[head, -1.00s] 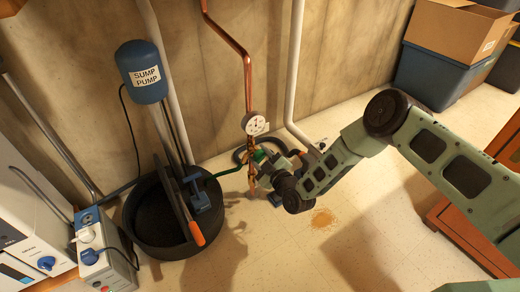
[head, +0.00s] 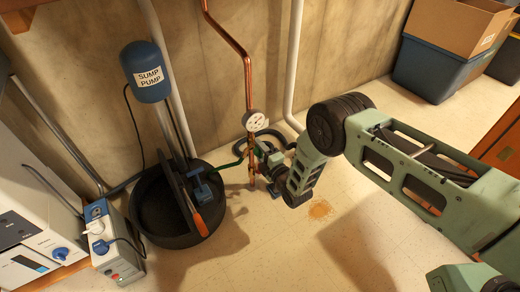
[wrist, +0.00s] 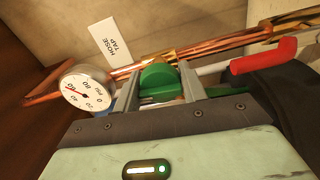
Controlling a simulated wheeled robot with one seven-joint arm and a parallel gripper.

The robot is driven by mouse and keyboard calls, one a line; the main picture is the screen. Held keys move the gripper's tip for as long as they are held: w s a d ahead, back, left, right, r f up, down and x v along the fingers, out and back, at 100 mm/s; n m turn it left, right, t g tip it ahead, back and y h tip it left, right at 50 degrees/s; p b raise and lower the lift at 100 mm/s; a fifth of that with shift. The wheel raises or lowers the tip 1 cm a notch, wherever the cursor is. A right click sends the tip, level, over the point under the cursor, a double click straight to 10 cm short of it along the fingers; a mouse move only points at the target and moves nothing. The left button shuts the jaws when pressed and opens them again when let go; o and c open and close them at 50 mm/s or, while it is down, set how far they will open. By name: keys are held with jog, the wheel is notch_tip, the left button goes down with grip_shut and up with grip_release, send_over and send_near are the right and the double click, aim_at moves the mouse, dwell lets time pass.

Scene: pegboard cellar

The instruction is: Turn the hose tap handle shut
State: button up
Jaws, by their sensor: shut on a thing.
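The hose tap has a green handle (wrist: 158,76) on a copper pipe (wrist: 215,50), with a white "HOSE TAP" tag (wrist: 109,42) beside it in the wrist view. My gripper (wrist: 160,82) has one finger on each side of the green handle and is shut on it. In the head view my gripper (head: 266,157) is low on the copper pipe (head: 247,75), just below the dial gauge (head: 255,121). There my wrist hides most of the tap, and the handle's exact angle is hard to tell.
The gauge (wrist: 85,89) sits close left of my fingers, and a red lever grip (wrist: 264,56) is to the right. A brown stain (head: 320,209) marks otherwise clear floor.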

jog(key=shift+d+n, duration=0.1)
jog(key=shift+n, duration=0.4)
jog(key=o, duration=0.9)
jog(key=shift+o, duration=0.2)
jog(key=p+v, duration=0.6)
jog(key=v, duration=1.1)
jog(key=shift+s+d, duration=0.15)
